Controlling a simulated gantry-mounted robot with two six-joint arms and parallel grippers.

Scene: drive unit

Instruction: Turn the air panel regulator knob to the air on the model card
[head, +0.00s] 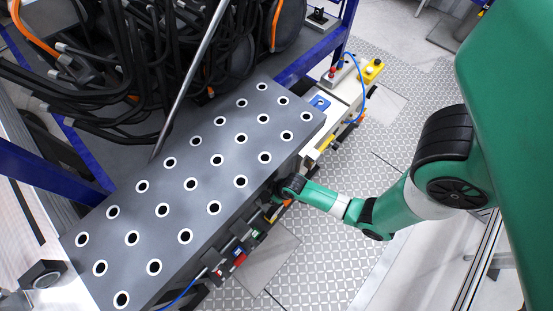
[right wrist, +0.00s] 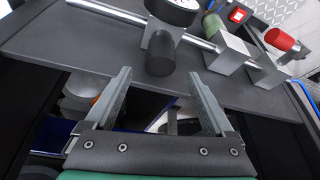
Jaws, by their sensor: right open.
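My right gripper (head: 280,193) reaches in from the right to the near side of the grey perforated block; its fingertips are partly hidden there in the head view. In the right wrist view the gripper (right wrist: 160,78) is open and empty. A black cylindrical knob (right wrist: 161,55), likely the regulator knob, sits just beyond and between the fingertips, with no visible contact. A round gauge (right wrist: 173,9) is above it, cut off by the frame edge. I cannot make out a model card. My left gripper is not in view.
A silver pipe with a green part (right wrist: 212,25) and a red knob (right wrist: 280,39) runs right of the black knob. The grey block (head: 190,160) has several white-ringed holes. Black hoses (head: 120,60) lie behind it. The patterned floor (head: 330,245) is clear.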

